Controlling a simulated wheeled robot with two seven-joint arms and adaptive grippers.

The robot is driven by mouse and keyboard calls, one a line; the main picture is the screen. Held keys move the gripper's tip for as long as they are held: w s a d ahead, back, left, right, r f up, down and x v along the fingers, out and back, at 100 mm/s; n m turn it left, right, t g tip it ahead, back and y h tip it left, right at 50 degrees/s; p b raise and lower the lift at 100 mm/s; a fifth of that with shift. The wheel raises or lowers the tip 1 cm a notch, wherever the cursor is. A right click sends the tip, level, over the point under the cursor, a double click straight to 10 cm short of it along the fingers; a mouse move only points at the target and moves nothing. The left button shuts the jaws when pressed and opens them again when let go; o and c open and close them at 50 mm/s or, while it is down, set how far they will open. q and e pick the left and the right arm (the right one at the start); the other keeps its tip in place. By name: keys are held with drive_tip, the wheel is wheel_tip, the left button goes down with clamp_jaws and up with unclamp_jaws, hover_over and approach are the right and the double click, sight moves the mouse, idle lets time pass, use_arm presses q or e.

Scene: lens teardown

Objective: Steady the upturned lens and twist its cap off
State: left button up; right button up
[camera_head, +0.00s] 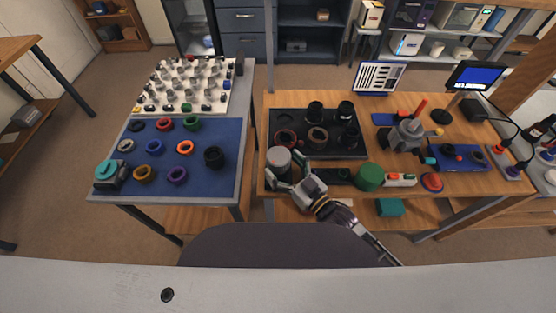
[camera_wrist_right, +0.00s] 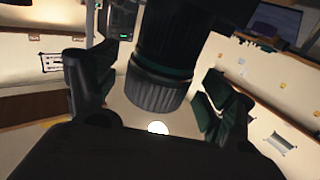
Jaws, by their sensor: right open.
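The upturned lens (camera_head: 279,170) stands near the left front edge of the wooden bench, with a pale grey round cap (camera_head: 279,157) on top. My right gripper (camera_head: 285,168) is open, with its fingers on either side of the lens. In the right wrist view, a dark cylinder with a ribbed end (camera_wrist_right: 157,92) lies between the spread fingers of my right gripper (camera_wrist_right: 150,80). Gaps show on both sides there, so the fingers look clear of it. My left gripper is not in view.
A black tray (camera_head: 345,153) with several dark lens parts lies just behind. A green cylinder (camera_head: 369,177) and a red disc (camera_head: 432,182) stand to the right along the front edge. A blue mat (camera_head: 205,133) with several coloured rings covers the left table.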

drive_tip(key=shift+x, duration=1.4)
drive_tip(key=c, duration=1.3)
drive_tip(key=o, duration=1.4)
drive_tip(key=shift+o, duration=0.2)
drive_tip(key=shift+s, duration=0.1)
drive_tip(key=v, duration=1.1)
drive_tip(key=shift+s+d, duration=0.25)
drive_tip(key=shift+s, duration=0.05)
